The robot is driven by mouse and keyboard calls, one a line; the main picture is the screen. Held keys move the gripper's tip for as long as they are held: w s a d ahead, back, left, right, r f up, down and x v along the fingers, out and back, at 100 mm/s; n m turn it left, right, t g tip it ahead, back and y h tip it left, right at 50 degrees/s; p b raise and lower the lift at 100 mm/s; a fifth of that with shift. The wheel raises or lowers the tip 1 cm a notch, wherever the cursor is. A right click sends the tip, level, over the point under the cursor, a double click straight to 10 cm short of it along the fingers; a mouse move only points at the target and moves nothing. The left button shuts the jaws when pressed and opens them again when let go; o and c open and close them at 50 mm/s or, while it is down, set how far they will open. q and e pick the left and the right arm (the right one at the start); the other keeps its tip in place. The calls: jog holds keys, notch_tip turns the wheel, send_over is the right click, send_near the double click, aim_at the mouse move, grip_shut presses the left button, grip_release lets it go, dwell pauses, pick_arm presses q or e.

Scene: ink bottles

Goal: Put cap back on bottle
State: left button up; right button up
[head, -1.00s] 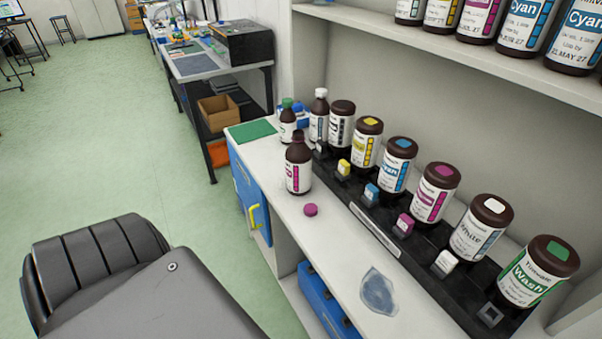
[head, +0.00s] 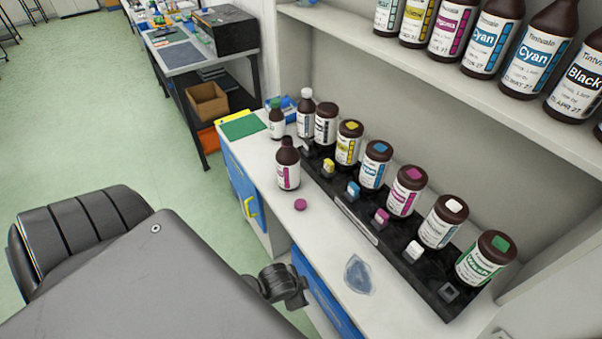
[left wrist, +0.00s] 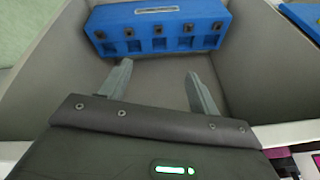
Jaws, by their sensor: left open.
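An uncapped brown bottle (head: 288,165) with a white and magenta label stands upright on the white counter in the head view. A magenta cap (head: 300,204) lies on the counter just in front of it, apart from the bottle. My left gripper (left wrist: 158,82) is open and empty in the left wrist view, its two fingers over a shelf space below. In the head view part of my left arm shows by the counter's front edge, but its fingers are not visible. My right gripper is not in view.
A black rack (head: 370,232) of several capped bottles runs along the counter's back. A translucent bluish patch (head: 358,275) lies on the counter. A green mat (head: 242,125) is at the far end. A blue box (left wrist: 158,27) sits in the shelf space. Bottles stand on the upper shelf.

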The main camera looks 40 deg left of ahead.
pick_arm(q)
jog(key=w+d+r+m+t+p, duration=0.1)
jog(key=w+r+m+t+p, duration=0.2)
jog(key=r, duration=1.3)
jog(key=m+g+y, duration=0.1)
jog(key=m+g, duration=0.2)
jog(key=m, duration=2.2)
send_near(300, 204)
jog(key=v, duration=0.2)
jog(key=shift+s+r+p, duration=0.15)
jog(key=shift+s+p, duration=0.2)
jog(key=shift+p, duration=0.05)
jog(key=x, duration=0.5)
jog(key=shift+w+f+b, duration=0.2)
jog(key=shift+f+b, duration=0.05)
jog(key=shift+b, duration=0.15)
